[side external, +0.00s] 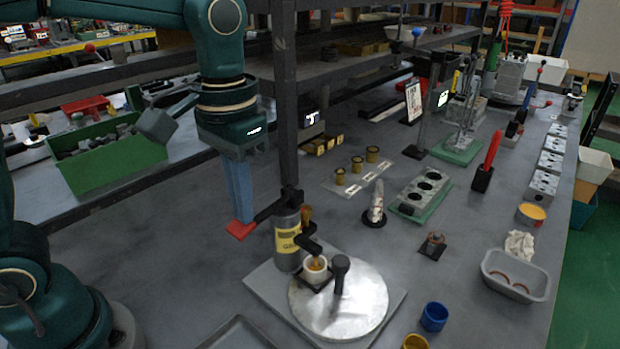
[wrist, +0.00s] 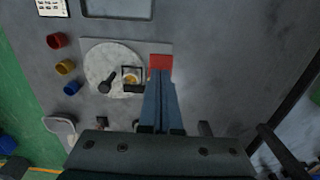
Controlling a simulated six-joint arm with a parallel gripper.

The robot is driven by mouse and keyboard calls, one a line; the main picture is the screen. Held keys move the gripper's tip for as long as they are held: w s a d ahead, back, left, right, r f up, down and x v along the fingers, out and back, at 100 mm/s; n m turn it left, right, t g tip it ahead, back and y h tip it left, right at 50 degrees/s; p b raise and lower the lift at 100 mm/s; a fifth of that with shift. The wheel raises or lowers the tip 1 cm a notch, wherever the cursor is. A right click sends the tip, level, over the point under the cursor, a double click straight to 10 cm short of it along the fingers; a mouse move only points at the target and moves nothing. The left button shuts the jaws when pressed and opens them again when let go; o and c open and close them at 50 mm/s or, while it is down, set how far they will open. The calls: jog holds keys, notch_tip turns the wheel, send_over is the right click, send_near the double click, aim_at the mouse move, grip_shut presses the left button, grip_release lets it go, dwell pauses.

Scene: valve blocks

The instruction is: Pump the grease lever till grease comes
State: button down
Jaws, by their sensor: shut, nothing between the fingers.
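The grease pump (side external: 287,245) is a grey cylinder with a yellow label, standing upright on a grey base plate. Its black lever (side external: 270,208) reaches out to the left from the top. A black spout arm (side external: 308,244) reaches over a small white cup (side external: 315,272). Amber-brown material shows in the cup, also in the wrist view (wrist: 130,79). My gripper (side external: 241,230) has blue fingers and red tips, shut and empty, at the lever's outer end. I cannot tell whether they touch. In the wrist view the red tips (wrist: 160,62) are beside the plate; the lever is not clearly visible there.
A round metal disc (side external: 360,310) with a black knob (side external: 340,268) lies beside the pump. Blue (side external: 434,316) and yellow (side external: 414,342) cups stand at the front. A dark shelf post (side external: 285,100) rises close behind my gripper.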

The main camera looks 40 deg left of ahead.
jog(key=shift+r, duration=2.25)
jog(key=shift+a+r, duration=0.1)
jog(key=shift+r, duration=0.1)
jog(key=s+a+f+t, duration=0.3)
jog(key=s+f+t, duration=0.2)
jog(key=s, duration=0.2)
jog(key=shift+s+a+t, duration=0.25)
jog(key=shift+s+t, duration=0.05)
jog(key=shift+s, duration=0.1)
dwell(0.6)
